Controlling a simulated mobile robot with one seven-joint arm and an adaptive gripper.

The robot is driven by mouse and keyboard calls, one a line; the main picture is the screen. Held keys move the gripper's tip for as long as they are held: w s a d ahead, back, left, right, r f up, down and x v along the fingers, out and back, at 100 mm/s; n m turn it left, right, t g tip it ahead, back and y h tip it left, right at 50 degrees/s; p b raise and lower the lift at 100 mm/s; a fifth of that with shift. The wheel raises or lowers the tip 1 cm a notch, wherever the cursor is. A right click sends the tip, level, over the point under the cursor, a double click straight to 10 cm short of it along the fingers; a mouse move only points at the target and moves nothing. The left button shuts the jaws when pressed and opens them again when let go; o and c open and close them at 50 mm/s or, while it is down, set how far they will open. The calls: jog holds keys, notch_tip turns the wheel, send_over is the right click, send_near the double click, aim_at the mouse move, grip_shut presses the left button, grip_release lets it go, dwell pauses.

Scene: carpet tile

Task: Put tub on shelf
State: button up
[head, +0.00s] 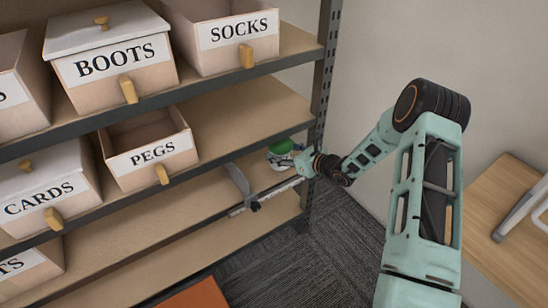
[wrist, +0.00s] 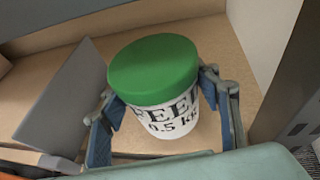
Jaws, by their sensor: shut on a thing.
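The tub (head: 281,147) is white with a green lid and is at the right end of a shelf board (head: 195,193) in the head view. In the wrist view the tub (wrist: 165,85) stands upright, with large black letters on its side, partly cut off. My gripper (wrist: 160,100) is shut on it, one finger on each side. In the head view my gripper (head: 284,164) reaches in from the right and hides part of the tub. I cannot tell whether the tub's base touches the board.
A grey upright divider (head: 238,183) stands left of the tub. The shelf post (head: 325,75) is close on the right. Bins marked PEGS (head: 152,160), CARDS (head: 42,205), BOOTS (head: 110,68) and SOCKS (head: 238,38) fill nearby places. A wooden table (head: 500,235) is at the right.

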jog(key=shift+w+a+r, duration=0.1)
jog(key=shift+w+a, duration=0.65)
jog(key=shift+w, duration=0.05)
jog(key=shift+w+a+f+b, duration=0.15)
jog(key=shift+f+b, duration=0.15)
jog(key=shift+f, duration=0.25)
jog(key=shift+w+a+f+b, duration=0.1)
jog(key=shift+f+b, duration=0.25)
jog(key=shift+f, duration=0.25)
jog(key=shift+w+a+f+b, duration=0.15)
jog(key=shift+f+b, duration=0.15)
jog(key=shift+f, duration=0.25)
jog(key=shift+f, duration=0.15)
jog(key=o, duration=1.6)
jog(key=shift+s, duration=0.1)
jog(key=shift+r, duration=0.2)
jog(key=p+v, duration=0.3)
jog(key=v, duration=0.9)
jog(key=shift+d+f, duration=0.1)
jog(key=shift+f, duration=0.1)
